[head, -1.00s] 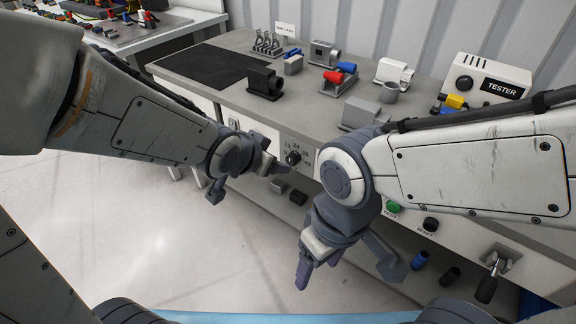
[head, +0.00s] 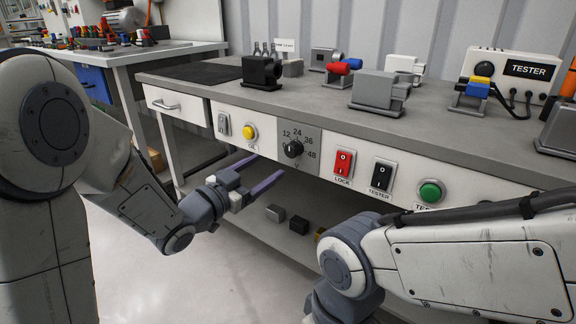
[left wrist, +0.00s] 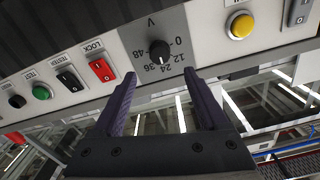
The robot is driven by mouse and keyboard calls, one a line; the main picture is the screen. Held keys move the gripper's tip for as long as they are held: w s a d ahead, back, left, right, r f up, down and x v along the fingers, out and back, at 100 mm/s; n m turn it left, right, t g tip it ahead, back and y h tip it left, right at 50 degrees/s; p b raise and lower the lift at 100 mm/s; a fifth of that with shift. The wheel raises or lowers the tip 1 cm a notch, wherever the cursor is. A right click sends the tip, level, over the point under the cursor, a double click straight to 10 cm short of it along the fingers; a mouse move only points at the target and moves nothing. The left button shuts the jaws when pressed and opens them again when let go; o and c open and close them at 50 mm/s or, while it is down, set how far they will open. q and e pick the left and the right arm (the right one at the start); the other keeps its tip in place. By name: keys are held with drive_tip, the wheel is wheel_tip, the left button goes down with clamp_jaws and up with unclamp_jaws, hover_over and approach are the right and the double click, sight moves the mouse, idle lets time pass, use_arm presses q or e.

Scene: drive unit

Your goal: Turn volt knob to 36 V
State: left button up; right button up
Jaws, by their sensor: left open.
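The black volt knob (head: 293,149) sits on a grey plate on the bench's front panel, with 12, 24, 36 and 48 around it. Its white mark seems to point up near 24, but is too small to read surely. My left gripper (head: 268,170) is open and empty, below and left of the knob, apart from it. In the left wrist view the knob (left wrist: 159,51) lies beyond the gap between the two purple fingers (left wrist: 160,80), with its scale upside down. My right arm comes in at lower right; its gripper is out of the frame.
A yellow button (head: 250,131) is left of the knob. A red LOCK switch (head: 343,161), a black TESTER switch (head: 381,175) and a green button (head: 430,192) are to the right. Grey and black parts stand on the bench top (head: 320,98). The lower shelf holds small blocks.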

sight(289, 151)
use_arm(q)
drive_tip(key=b+x, duration=0.2)
drive_tip(key=x, duration=0.6)
drive_tip(key=shift+w+d, duration=0.6)
drive_tip(key=shift+w, duration=0.15)
clamp_jaws()
